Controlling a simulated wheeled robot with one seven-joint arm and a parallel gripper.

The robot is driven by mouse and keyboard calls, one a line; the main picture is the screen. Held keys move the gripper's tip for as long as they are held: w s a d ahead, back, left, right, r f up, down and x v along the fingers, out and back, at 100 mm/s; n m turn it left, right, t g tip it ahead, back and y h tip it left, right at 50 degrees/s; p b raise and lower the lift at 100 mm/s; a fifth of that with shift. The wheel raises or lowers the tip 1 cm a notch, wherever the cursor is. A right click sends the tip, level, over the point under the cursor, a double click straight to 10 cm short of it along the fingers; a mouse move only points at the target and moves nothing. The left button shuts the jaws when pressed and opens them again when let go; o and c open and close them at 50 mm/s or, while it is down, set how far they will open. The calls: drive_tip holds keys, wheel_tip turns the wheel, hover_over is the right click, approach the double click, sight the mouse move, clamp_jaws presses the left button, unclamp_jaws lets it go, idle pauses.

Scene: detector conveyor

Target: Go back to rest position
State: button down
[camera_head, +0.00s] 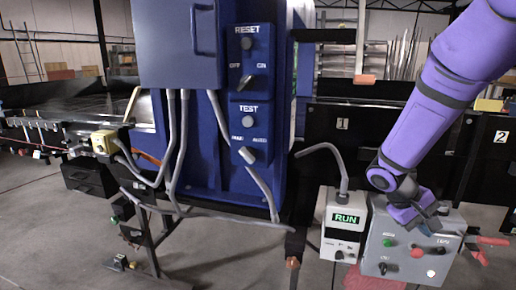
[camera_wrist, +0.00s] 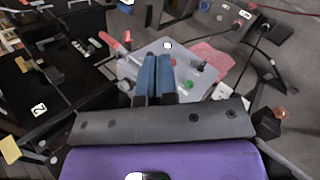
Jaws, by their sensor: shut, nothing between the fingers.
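My gripper (camera_wrist: 156,62) has its two blue fingers close together in the wrist view, shut with nothing between them. In the head view my gripper (camera_head: 428,208) points down at the upper edge of a grey control box (camera_head: 405,262). The box carries a red round button, a green button and black knobs. In the wrist view the box (camera_wrist: 150,50) lies beyond and around the fingertips, partly hidden by them. I cannot tell whether the fingers touch it.
A white box with a lit RUN display (camera_head: 346,218) stands left of the grey box. A tall blue cabinet (camera_head: 180,45) with RESET and TEST switches stands at centre left. Black conveyor panels (camera_head: 352,135) run behind my arm. Cables hang below the cabinet. Floor is open at lower left.

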drive_tip(key=s+a+r+t+y, duration=0.3)
drive_tip(key=s+a+r, duration=0.1)
drive_tip(key=s+r, duration=0.5)
drive_tip(key=s+a+r+m+t+y, duration=0.1)
drive_tip(key=s+a+r+t+y, duration=0.3)
drive_tip(key=s+r, duration=0.5)
drive_tip(key=shift+s+a+r+t+y, duration=0.3)
drive_tip(key=shift+s+a, duration=0.2)
drive_tip(key=shift+a, duration=0.2)
